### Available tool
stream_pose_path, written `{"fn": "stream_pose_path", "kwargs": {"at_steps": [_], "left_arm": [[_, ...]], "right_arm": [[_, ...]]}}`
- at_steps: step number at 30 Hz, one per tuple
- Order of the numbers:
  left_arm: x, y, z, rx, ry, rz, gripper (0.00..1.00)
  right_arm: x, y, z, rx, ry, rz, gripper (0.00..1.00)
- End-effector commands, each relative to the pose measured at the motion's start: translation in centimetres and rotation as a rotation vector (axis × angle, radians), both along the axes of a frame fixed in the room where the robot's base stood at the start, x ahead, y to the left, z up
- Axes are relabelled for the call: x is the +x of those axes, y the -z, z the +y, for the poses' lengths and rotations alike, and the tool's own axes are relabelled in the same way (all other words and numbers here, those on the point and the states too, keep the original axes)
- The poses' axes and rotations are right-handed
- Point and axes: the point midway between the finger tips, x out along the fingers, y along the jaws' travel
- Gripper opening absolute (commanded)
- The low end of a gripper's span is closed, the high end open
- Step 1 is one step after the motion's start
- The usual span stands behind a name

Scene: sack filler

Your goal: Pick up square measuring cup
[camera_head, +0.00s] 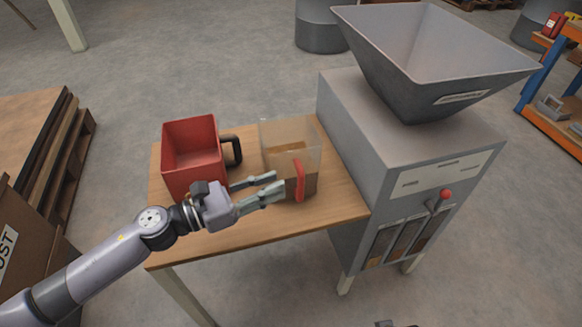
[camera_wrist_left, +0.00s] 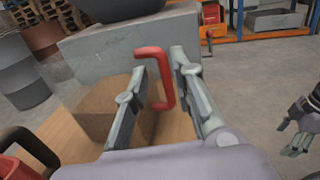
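The square measuring cup (camera_head: 305,133) is a clear, boxy cup with a brownish lower part and a red handle. It stands upright on the wooden table beside the grey machine. My left gripper (camera_head: 279,187) is open at its handle side. In the left wrist view the red handle (camera_wrist_left: 166,78) lies between the two spread fingers of my left gripper (camera_wrist_left: 158,80), with gaps showing, so it is not clamped. My right gripper (camera_wrist_left: 296,138) shows at the right edge of the left wrist view, with its fingers apart and empty, away from the cup.
A red square container (camera_head: 193,150) with a black handle stands on the table (camera_head: 260,235), left of the cup and close behind my left gripper. The grey hopper machine (camera_head: 350,110) borders the table's right side. The table's front part is clear.

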Motion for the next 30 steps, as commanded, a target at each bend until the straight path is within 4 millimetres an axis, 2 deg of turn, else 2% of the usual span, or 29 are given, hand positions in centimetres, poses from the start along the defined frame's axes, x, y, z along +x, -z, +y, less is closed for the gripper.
{"fn": "stream_pose_path", "kwargs": {"at_steps": [3, 8, 10, 17, 24, 30], "left_arm": [[0.0, 2.3, 0.0, -0.003, -0.001, 0.004, 0.23], [0.0, 4.3, 0.0, -0.002, -0.001, 0.002, 0.23], [0.6, 3.6, -0.9, -0.003, 0.000, -0.004, 0.23], [1.3, 3.6, -2.4, -0.002, 0.002, -0.002, 0.23], [3.2, 3.6, -5.7, -0.002, 0.000, -0.002, 0.23], [3.7, 3.8, -6.6, 0.000, 0.000, -0.001, 0.23]], "right_arm": [[0.3, -2.0, 0.0, 0.000, 0.002, -0.015, 0.65], [0.4, -4.4, -0.1, 0.001, 0.004, -0.026, 0.65], [0.3, -4.0, -0.1, 0.000, 0.003, -0.017, 0.65], [0.3, -3.2, -0.1, -0.001, 0.004, -0.014, 0.65], [0.2, -1.6, 0.0, 0.000, 0.001, -0.007, 0.65], [0.2, -1.2, 0.0, 0.000, 0.001, -0.006, 0.65]]}}
